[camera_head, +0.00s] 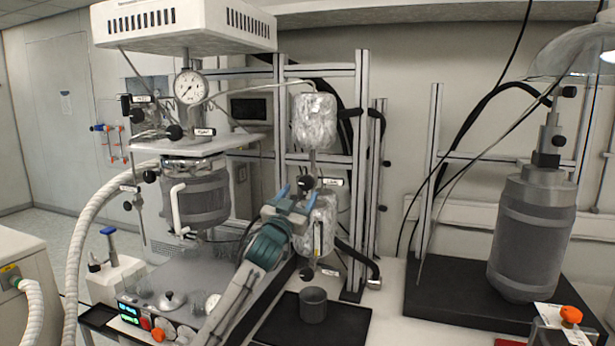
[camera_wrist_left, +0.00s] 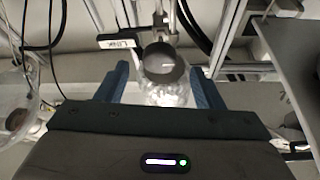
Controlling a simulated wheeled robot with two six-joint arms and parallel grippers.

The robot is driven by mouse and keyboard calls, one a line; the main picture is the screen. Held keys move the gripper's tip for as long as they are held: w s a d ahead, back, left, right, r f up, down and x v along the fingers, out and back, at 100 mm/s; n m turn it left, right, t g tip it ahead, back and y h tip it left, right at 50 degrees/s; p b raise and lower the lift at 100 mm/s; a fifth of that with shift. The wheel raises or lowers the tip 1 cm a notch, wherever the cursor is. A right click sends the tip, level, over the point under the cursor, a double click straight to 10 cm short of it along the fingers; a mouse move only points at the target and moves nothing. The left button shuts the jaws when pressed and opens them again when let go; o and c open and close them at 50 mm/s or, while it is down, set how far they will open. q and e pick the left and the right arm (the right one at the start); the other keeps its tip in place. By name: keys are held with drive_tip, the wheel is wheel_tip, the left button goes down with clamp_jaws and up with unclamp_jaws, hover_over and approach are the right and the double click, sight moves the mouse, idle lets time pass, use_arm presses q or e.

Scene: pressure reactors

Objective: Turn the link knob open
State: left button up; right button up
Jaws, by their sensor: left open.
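The link knob (camera_head: 305,183) is a dark round knob between two foil-wrapped cylinders, with a small tag reading LINK (camera_head: 333,182) beside it. In the left wrist view the dark, round-faced knob (camera_wrist_left: 165,64) is ahead, between the two blue fingers, and the LINK tag (camera_wrist_left: 120,42) is to its upper left. My left gripper (camera_head: 296,197) is open just in front of the knob and slightly below it in the head view. The left wrist view shows a finger on each side, with gaps to the knob. Contact cannot be seen. My right gripper is in neither view.
The foil-wrapped upper cylinder (camera_head: 314,121) and lower cylinder (camera_head: 318,222) are close to the gripper. A reactor vessel (camera_head: 196,198) stands left, with a gauge (camera_head: 190,87) above. A grey cup (camera_head: 313,306) stands on a dark tray below. Metal posts (camera_head: 359,150) rise behind.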

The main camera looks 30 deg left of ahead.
sight(305, 185)
use_arm(q)
drive_tip(key=p+x, duration=0.2)
drive_tip(key=x, duration=0.2)
drive_tip(key=shift+w+r, duration=0.2)
drive_tip(key=shift+r, duration=0.05)
drive_tip(key=shift+w+a+r+p, duration=0.15)
drive_tip(key=shift+w+p, duration=0.2)
drive_tip(key=shift+w, duration=0.2)
drive_tip(key=shift+c, duration=0.4)
